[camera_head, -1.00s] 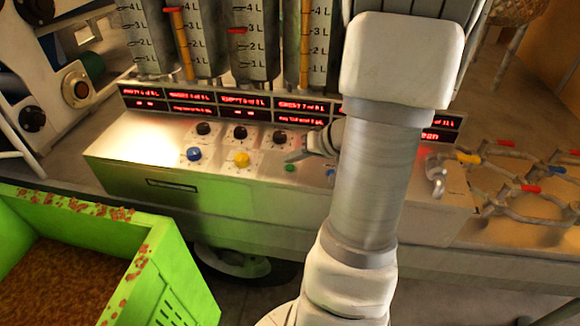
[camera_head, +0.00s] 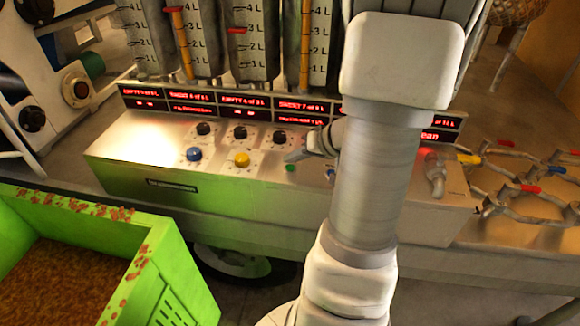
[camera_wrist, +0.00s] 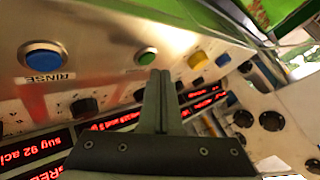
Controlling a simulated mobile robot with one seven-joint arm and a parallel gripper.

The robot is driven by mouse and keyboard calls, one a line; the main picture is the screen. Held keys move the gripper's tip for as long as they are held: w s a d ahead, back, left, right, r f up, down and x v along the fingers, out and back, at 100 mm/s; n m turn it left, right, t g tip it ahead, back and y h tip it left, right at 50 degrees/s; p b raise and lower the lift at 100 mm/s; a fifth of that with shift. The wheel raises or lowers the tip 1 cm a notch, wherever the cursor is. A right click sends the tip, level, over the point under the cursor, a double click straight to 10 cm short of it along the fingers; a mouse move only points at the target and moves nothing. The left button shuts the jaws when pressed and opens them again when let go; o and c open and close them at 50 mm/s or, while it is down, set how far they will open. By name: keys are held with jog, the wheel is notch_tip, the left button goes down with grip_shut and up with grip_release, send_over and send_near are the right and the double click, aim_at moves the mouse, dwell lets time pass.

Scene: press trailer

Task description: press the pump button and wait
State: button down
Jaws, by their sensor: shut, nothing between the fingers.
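The sloped metal control panel (camera_head: 230,205) carries a blue button (camera_head: 194,154), a yellow button (camera_head: 241,159) and a green button (camera_head: 290,168). No legible label marks any of them as the pump. My gripper (camera_head: 290,157) is shut and empty, its tips just beside the green button. In the wrist view the closed fingers (camera_wrist: 160,78) end close to the green button (camera_wrist: 147,56); I cannot tell whether they touch it. There, a blue button labelled RINSE (camera_wrist: 42,58) is to the left, and the yellow button (camera_wrist: 197,60) to the right. My arm hides part of the panel's right side.
Black knobs (camera_head: 240,132) sit behind the buttons, below red-lettered displays (camera_head: 245,100) and graduated tanks (camera_head: 250,45). A green crate (camera_head: 160,270) stands front left. Metal pipe fittings (camera_head: 530,195) with coloured handles lie at the right.

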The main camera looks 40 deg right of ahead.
jog(key=shift+f+b, duration=0.85)
jog(key=shift+b, duration=0.75)
dwell(0.6)
jog(key=shift+r, duration=0.8)
jog(key=shift+r+p, duration=1.45)
jog(key=shift+r, duration=1.1)
notch_tip(320, 180, up, 10)
jog(key=p, duration=0.5)
